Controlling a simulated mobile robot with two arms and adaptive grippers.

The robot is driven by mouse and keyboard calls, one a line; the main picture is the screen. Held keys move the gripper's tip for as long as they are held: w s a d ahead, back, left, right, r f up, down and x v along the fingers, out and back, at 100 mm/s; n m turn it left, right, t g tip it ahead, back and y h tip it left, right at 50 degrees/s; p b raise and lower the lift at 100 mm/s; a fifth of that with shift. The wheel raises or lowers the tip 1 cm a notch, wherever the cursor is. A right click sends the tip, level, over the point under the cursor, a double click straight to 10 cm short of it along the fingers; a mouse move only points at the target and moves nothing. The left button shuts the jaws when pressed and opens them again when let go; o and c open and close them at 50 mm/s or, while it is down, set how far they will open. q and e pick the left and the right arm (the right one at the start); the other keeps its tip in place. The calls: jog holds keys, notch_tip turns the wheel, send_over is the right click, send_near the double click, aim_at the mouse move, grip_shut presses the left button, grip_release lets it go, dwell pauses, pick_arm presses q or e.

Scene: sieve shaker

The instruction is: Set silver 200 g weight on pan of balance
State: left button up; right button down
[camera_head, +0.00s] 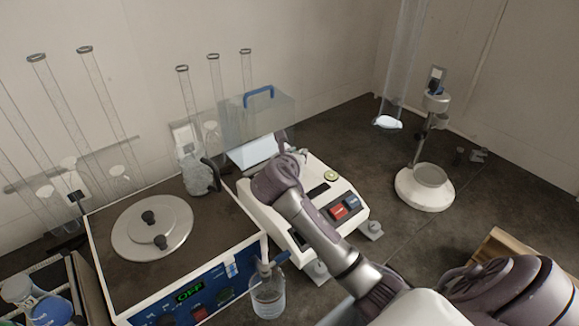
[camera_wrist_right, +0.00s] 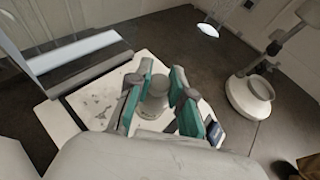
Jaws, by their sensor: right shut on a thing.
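The silver weight (camera_wrist_right: 152,97) shows in the wrist view as a grey knobbed cylinder between the green-padded fingers of my right gripper (camera_wrist_right: 161,72), which is shut on it. The weight is over the white top of the balance (camera_wrist_right: 98,98); I cannot tell whether it touches the surface below. In the head view my right gripper (camera_head: 284,150) is over the rear left part of the white balance (camera_head: 318,187), and the weight is hidden. The pan cannot be made out clearly in either view. My left gripper is not in view.
A clear cover with a blue handle (camera_head: 258,96) stands at the balance's rear. A sieve shaker (camera_head: 108,285) marked OFF is at the left, with a glass bottle (camera_head: 196,176) at its back corner. A round-based stand (camera_head: 424,188) is at the right. Dark counter is clear between balance and stand.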

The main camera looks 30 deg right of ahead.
jog(key=shift+w+a+f, duration=0.25)
jog(key=shift+w+f, duration=0.15)
jog(key=shift+w, duration=0.35)
jog(key=shift+w+a+f, duration=0.2)
jog(key=shift+w+f, duration=0.15)
notch_tip(320, 180, down, 3)
jog(key=shift+f, duration=0.4)
pick_arm(q)
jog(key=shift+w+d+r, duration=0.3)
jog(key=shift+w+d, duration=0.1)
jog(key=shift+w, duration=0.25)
jog(key=shift+p, duration=0.3)
pick_arm(e)
jog(key=shift+f, duration=0.15)
jog(key=c, duration=1)
grip_release()
jog(key=shift+c, duration=0.2)
